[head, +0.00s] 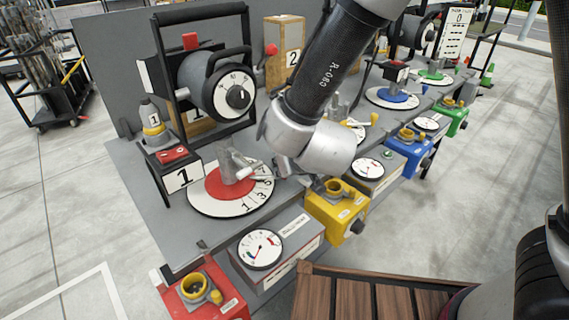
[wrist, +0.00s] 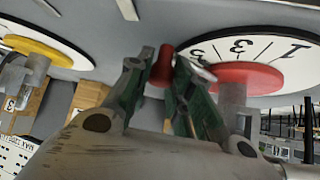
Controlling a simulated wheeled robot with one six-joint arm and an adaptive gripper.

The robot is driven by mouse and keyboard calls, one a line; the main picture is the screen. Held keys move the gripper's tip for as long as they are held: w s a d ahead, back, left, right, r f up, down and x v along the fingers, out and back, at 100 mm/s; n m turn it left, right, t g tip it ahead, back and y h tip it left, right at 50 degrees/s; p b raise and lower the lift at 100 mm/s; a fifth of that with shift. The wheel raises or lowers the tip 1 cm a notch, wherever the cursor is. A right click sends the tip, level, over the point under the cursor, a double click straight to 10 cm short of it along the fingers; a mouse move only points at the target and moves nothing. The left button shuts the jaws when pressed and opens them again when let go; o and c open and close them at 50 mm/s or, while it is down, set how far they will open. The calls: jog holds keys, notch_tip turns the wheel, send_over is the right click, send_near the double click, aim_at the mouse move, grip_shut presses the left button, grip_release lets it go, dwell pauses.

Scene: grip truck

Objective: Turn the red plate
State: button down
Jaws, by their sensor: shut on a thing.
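The red plate (head: 215,187) is a round red disc on a larger white numbered dial (head: 225,206), at the near left of the grey bench in the head view. A grey post stands up from its middle. In the wrist view, the red plate (wrist: 262,76) and its dial are at upper right. A red knob (wrist: 162,70) shows between the fingertips of my gripper (wrist: 162,62), which is shut on it. In the head view, my gripper is right of the post, largely hidden by my wrist, and the knob cannot be made out.
A black-framed machine (head: 215,85) stands behind the dial, with a red switch box (head: 175,157) at left. A gauge box (head: 262,249), a red box (head: 200,291) and a yellow box (head: 338,208) line the front. A blue-plate dial (head: 392,98) is farther right.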

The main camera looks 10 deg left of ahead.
jog(key=c, duration=1.3)
grip_release()
jog(key=shift+a, duration=0.1)
jog(key=shift+o, duration=0.2)
jog(key=v, duration=1.2)
